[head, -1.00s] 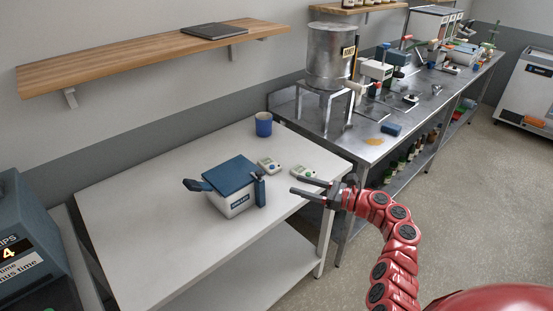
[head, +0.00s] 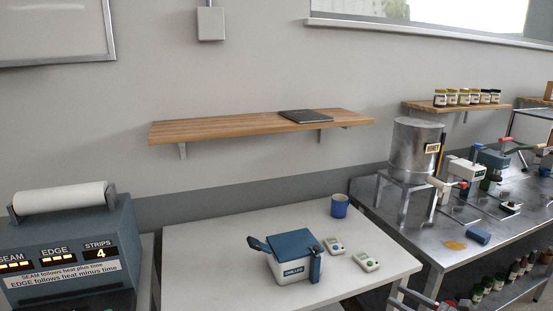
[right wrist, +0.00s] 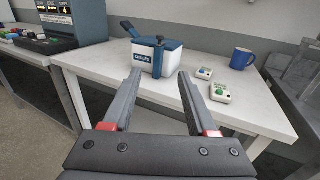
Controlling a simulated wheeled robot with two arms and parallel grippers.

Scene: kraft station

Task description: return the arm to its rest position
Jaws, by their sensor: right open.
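My right gripper (head: 412,298) shows only in part at the bottom edge of the head view, just off the front right of the white table (head: 225,245). In the right wrist view its two grey fingers (right wrist: 160,78) are spread apart with nothing between them. They point towards the white box with a blue lid (right wrist: 157,58) on the table, apart from it. The same box (head: 293,260) stands upright with its lid down in the head view. My left gripper is not in view.
Two small devices (head: 334,246) (head: 366,261) and a blue mug (head: 339,206) stand on the table. A steel bench (head: 400,240) with a honey tank (head: 416,150) is on the right. A grey-blue machine (head: 70,250) is at left. A wooden shelf (head: 240,127) hangs above.

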